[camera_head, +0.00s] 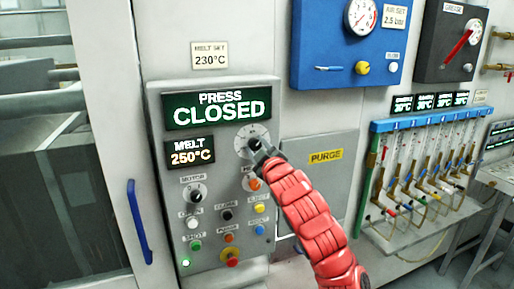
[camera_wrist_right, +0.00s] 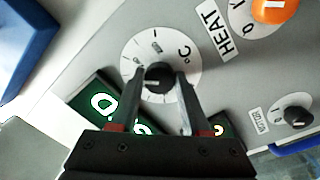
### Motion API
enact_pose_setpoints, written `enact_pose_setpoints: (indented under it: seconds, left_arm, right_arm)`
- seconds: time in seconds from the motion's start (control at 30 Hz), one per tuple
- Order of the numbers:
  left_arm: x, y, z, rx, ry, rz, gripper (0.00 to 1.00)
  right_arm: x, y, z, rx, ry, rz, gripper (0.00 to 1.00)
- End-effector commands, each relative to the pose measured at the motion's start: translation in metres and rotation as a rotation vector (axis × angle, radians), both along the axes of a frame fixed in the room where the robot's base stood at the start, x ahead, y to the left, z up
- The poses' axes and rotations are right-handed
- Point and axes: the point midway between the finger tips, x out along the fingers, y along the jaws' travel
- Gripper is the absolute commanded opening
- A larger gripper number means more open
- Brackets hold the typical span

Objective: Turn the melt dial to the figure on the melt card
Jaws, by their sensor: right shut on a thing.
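The melt card (camera_head: 209,56) reads "MELT SET 230°C" on the wall above the control panel. The melt display (camera_head: 190,152) reads 250°C. The melt dial (camera_head: 248,141) is a black knob on a white scale plate at the panel's upper right. In the right wrist view the dial's black knob (camera_wrist_right: 158,77) sits between my fingertips, under a °C mark. My right gripper (camera_head: 265,152) is shut on the knob and hides part of the dial in the head view. It also shows in the right wrist view (camera_wrist_right: 157,92). My left gripper is not in view.
A motor knob (camera_head: 194,192), an orange heat knob (camera_head: 254,184) and several push buttons sit close below the dial. The press display (camera_head: 217,106) reads CLOSED. A blue door handle (camera_head: 138,222) stands at left, and a purge panel (camera_head: 318,176) at right.

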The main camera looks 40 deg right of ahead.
Motion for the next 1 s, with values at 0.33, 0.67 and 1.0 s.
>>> enact_pose_setpoints:
  seconds: [0.33, 0.67, 1.0]
  left_arm:
    - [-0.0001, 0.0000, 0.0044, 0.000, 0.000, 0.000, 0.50]
    - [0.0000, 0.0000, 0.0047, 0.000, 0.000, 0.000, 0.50]
    - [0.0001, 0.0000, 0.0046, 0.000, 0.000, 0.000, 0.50]
  right_arm:
    - [0.0003, -0.0001, -0.0013, -0.134, 0.036, 0.000, 0.00]
    - [0.0003, -0.0001, -0.0016, -0.159, 0.041, 0.001, 0.00]
    - [0.0002, 0.0000, -0.0013, -0.158, 0.041, 0.001, 0.66]
